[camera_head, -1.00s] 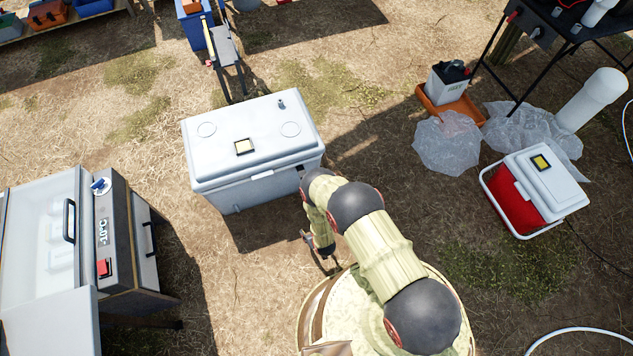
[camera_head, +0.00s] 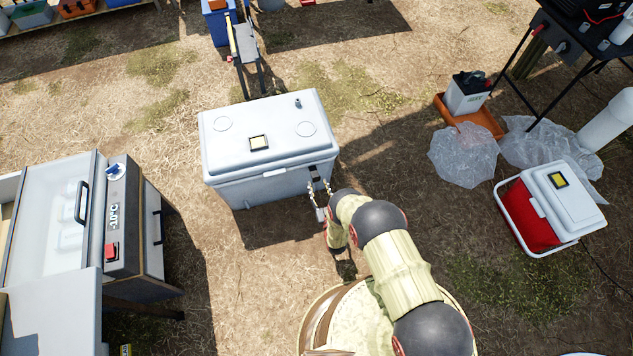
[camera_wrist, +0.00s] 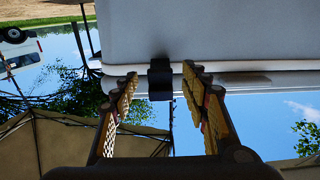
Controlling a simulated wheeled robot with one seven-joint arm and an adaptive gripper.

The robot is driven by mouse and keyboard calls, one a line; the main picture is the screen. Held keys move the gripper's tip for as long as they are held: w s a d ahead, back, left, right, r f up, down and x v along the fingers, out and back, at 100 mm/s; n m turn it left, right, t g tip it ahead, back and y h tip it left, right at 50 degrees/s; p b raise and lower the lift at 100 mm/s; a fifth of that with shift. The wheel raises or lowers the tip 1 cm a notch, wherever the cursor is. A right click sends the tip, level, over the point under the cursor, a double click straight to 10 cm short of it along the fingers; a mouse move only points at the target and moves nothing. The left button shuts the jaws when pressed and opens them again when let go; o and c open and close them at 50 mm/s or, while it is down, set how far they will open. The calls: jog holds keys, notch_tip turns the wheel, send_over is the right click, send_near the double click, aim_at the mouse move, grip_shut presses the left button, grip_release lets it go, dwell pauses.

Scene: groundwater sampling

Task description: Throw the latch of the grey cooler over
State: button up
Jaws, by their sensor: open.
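The grey cooler (camera_head: 268,140) stands on the ground with its lid down, in the middle of the head view. Its dark latch (camera_head: 314,172) is on the front face near the right end, at the lid seam. In the wrist view the latch (camera_wrist: 160,80) is a small black block on the cooler's edge (camera_wrist: 215,66). My gripper (camera_head: 319,187) is open and empty in front of it. In the wrist view the fingers of my gripper (camera_wrist: 160,84) stand on either side of the latch, with gaps visible. I cannot tell how far the tips are from the cooler face.
A freezer box (camera_head: 135,228) with a clear lid stands at the left. A red and white cooler (camera_head: 533,215) is at the right, near plastic sheeting (camera_head: 463,152) and an orange tray (camera_head: 482,122). A folding stand (camera_head: 246,50) is behind the grey cooler. Bare ground surrounds it.

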aim_at(317, 181)
jog(key=shift+b+x, duration=0.45)
jog(key=shift+x, duration=1.4)
jog(key=shift+c, duration=0.2)
jog(key=shift+f, duration=0.1)
grip_shut()
